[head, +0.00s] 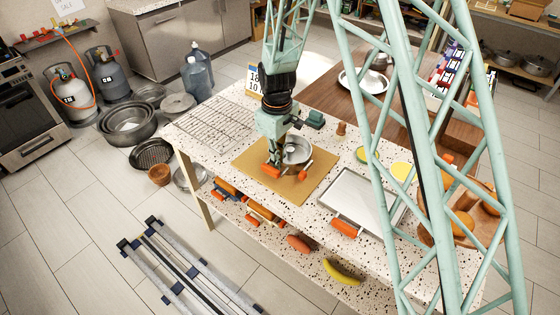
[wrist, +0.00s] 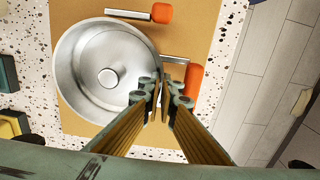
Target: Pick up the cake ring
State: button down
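The cake ring (head: 297,152) looks like a round, shiny metal pan with a raised centre. It sits on a tan board (head: 300,190) on the speckled table. In the wrist view the cake ring (wrist: 85,75) fills the left and middle. Two metal handle pieces with orange grips (wrist: 162,13) lie at its upper and right sides. My gripper (head: 279,158) is low at the ring's near left side in the head view. In the wrist view my gripper (wrist: 163,88) straddles the ring's rim with its fingertips close together, seemingly shut on the wall. The fingers hide the contact.
A wire rack (head: 215,122) lies left of the board, and a pale tray (head: 365,195) lies to its right. A price sign (head: 253,80) stands behind. A lower shelf holds orange-handled items and a banana (head: 342,272). Pots (head: 127,122) stand on the floor.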

jog(key=shift+r, duration=0.1)
jog(key=shift+r, duration=1.7)
jog(key=s+d, duration=0.3)
jog(key=s, duration=0.4)
jog(key=s+d+r, duration=0.1)
jog(key=s+d, duration=0.1)
jog(key=s, duration=0.6)
jog(key=shift+d+r+b, duration=0.2)
jog(key=shift+d+b, duration=0.2)
jog(key=shift+b, duration=0.05)
jog(key=shift+w, duration=0.15)
